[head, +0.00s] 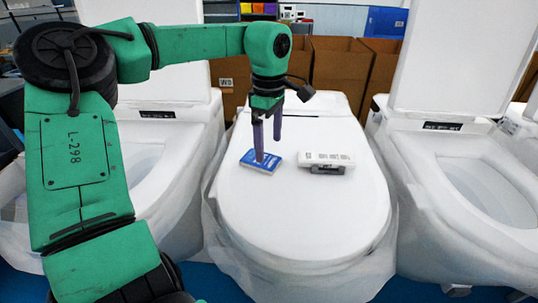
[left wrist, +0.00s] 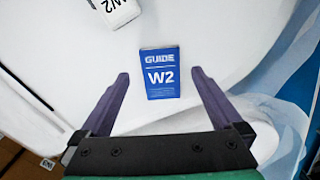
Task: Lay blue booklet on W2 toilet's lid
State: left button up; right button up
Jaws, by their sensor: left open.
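The blue booklet (head: 250,160) lies flat on the closed white lid (head: 300,215) of the middle toilet, left of the lid's middle. In the left wrist view the booklet (left wrist: 161,85) reads "GUIDE" and "W2". My left gripper (head: 267,148) is open and points down over the booklet. In the left wrist view its two purple fingers (left wrist: 160,73) stand apart on either side of the booklet, with clear space between. In the head view one finger hides part of the booklet. My right gripper is not in view.
A white device (head: 327,159) lies on the same lid, right of the booklet; its W2 label (left wrist: 112,8) shows in the left wrist view. Toilets with raised lids stand left (head: 175,150) and right (head: 455,170). Brown boxes (head: 338,70) stand behind. The lid's front is clear.

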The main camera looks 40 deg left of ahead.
aim_at(269, 161)
pick_arm(q)
notch_tip(269, 161, up, 8)
jog(key=shift+f, duration=0.2)
dwell(0.3)
